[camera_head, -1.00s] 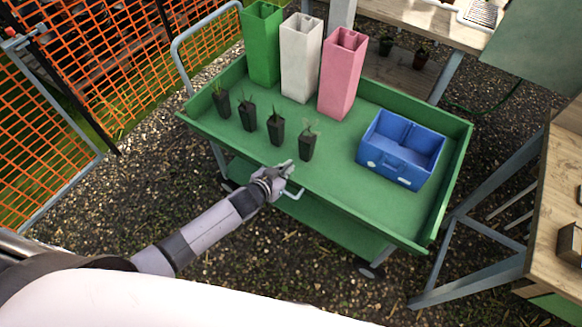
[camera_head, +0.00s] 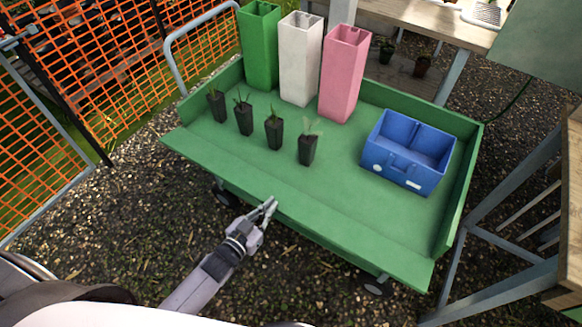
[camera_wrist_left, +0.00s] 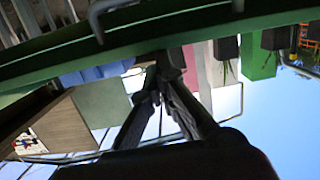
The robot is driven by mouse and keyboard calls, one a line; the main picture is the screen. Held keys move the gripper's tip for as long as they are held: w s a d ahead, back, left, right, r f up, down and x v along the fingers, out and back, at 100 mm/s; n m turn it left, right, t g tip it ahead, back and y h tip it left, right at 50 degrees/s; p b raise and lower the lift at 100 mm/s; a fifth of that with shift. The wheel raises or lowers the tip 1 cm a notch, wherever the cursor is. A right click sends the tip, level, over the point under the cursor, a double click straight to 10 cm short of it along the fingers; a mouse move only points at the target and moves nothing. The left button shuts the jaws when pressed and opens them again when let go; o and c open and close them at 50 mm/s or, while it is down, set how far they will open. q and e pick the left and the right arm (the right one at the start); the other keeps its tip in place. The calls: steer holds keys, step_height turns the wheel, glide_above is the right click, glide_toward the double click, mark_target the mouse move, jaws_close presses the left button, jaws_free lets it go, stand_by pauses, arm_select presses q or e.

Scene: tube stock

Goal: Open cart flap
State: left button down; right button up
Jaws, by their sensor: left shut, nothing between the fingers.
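The green cart (camera_head: 255,113) stands in front of me. Its near-side flap (camera_head: 345,233) is folded outward and slopes away from the cart bed, with a crease along the bed's near edge. My left gripper (camera_head: 268,208) is shut and empty at the flap's outer edge; whether it touches the flap is unclear. In the left wrist view, the gripper fingers (camera_wrist_left: 166,75) reach towards a green cart edge (camera_wrist_left: 130,42), and a grey handle (camera_wrist_left: 97,20) shows at the top. The flap's handle is hidden in the head view. My right gripper is not in view.
The cart carries several potted seedlings (camera_head: 244,119), green (camera_head: 259,50), white (camera_head: 299,62) and pink (camera_head: 343,75) tubes, and a blue crate (camera_head: 408,158). A wooden bench (camera_head: 567,210) stands at right. Orange netting (camera_head: 95,65) is at left. Gravel in front is clear.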

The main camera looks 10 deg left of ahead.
arm_select(q)
steer(key=shift+s+a+f+b, duration=0.1)
steer(key=shift+s+f+b, duration=0.15)
steer(key=shift+f, duration=0.45)
steer(key=shift+s+a+f+b, duration=0.1)
steer(key=shift+s+f+b, duration=0.1)
steer(key=shift+f, duration=0.45)
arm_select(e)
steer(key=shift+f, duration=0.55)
